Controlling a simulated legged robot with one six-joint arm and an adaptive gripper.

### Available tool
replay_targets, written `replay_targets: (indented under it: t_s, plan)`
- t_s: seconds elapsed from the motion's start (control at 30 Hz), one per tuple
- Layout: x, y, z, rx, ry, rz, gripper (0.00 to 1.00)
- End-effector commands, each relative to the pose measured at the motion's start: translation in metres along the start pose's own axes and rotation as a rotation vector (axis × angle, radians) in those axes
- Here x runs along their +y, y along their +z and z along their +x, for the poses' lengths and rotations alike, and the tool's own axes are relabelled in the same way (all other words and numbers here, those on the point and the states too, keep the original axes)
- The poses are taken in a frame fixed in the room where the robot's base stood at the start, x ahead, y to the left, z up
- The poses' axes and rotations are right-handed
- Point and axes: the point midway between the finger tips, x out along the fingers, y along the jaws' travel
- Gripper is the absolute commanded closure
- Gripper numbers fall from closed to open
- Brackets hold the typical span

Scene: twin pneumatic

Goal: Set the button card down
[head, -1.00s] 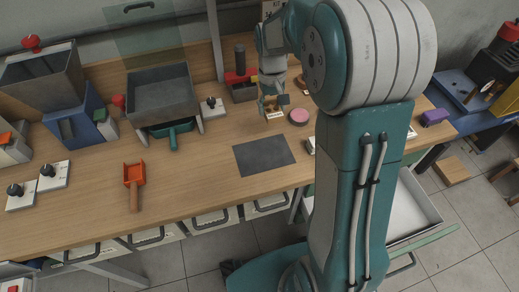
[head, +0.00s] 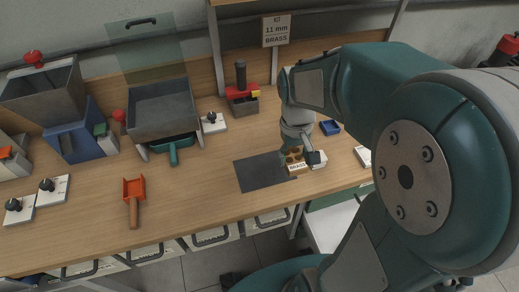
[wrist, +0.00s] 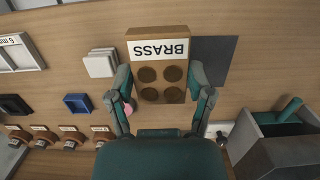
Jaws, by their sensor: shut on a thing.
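The button card (wrist: 160,45) is a brown block with a white label reading BRASS and several round brown buttons. My gripper (wrist: 161,86) is shut on it, with one finger at each side, in the wrist view. In the head view the card (head: 296,168) is at the right end of the dark grey mat (head: 258,173), under my gripper (head: 300,157). The mat (wrist: 218,62) shows to the right of the card in the wrist view, partly hidden by it. I cannot tell whether the card touches the surface.
A stack of white cards (wrist: 101,63) and a blue tray (wrist: 77,103) lie left of my gripper in the wrist view. An orange scoop (head: 134,200) lies left of the mat. The mat's left part is clear.

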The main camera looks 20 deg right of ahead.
Motion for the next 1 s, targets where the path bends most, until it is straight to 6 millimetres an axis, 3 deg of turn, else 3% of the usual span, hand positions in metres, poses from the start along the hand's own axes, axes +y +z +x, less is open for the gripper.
replay_targets:
  t_s: [0.17, 0.43, 0.67, 0.9, 1.0]
  plan:
    - [-0.024, -0.034, 0.014, -0.003, 0.000, -0.005, 0.79]
    - [-0.042, -0.065, 0.053, -0.003, 0.000, -0.001, 0.79]
    - [-0.048, -0.076, 0.065, -0.001, 0.000, 0.001, 0.79]
    - [-0.049, -0.081, 0.096, -0.002, 0.000, 0.001, 0.79]
    - [-0.049, -0.082, 0.096, 0.001, 0.000, 0.001, 0.79]
